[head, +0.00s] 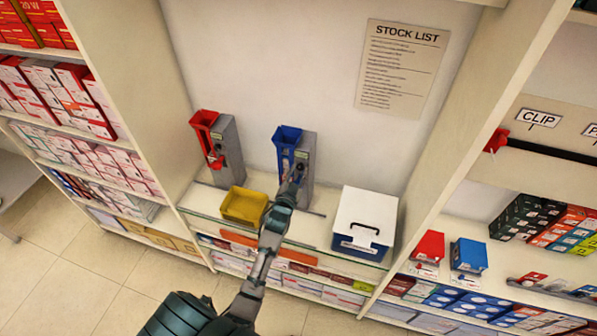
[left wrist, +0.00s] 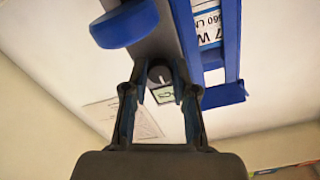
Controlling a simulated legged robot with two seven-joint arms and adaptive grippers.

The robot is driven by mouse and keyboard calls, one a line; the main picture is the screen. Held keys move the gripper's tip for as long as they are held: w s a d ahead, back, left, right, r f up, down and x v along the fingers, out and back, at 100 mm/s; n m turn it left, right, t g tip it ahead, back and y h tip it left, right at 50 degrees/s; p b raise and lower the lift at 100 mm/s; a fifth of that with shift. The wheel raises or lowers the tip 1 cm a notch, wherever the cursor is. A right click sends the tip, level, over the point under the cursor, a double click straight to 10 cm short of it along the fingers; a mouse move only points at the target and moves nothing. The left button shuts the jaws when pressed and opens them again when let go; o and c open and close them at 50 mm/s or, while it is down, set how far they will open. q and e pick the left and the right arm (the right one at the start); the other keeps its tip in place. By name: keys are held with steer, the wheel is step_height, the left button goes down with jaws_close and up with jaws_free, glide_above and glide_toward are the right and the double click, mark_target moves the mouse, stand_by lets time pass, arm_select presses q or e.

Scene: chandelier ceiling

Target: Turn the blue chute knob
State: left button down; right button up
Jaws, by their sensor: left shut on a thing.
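The blue chute (head: 286,140) stands on the shelf against the back wall, joined to a grey dispenser body (head: 308,150). In the left wrist view, the chute's round grey knob (left wrist: 159,73) with a pale mark sits between the two fingertips. My left gripper (left wrist: 160,84) is shut on this knob. Blue chute parts (left wrist: 232,50) rise at its right. My right gripper is not in view.
A red chute (head: 205,130) stands to the left. A yellow bin (head: 244,206) sits beside my left arm, and a white box (head: 364,222) with a black handle stands to the right. Stocked shelves flank both sides. A stock list (head: 403,68) hangs on the wall.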

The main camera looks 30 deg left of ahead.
arm_select(q)
steer(key=shift+f, duration=0.55)
steer(key=c, duration=0.9)
jaws_free()
steer(key=shift+a+r, duration=0.1)
steer(key=shift+r, duration=0.05)
steer(key=v, duration=1.2)
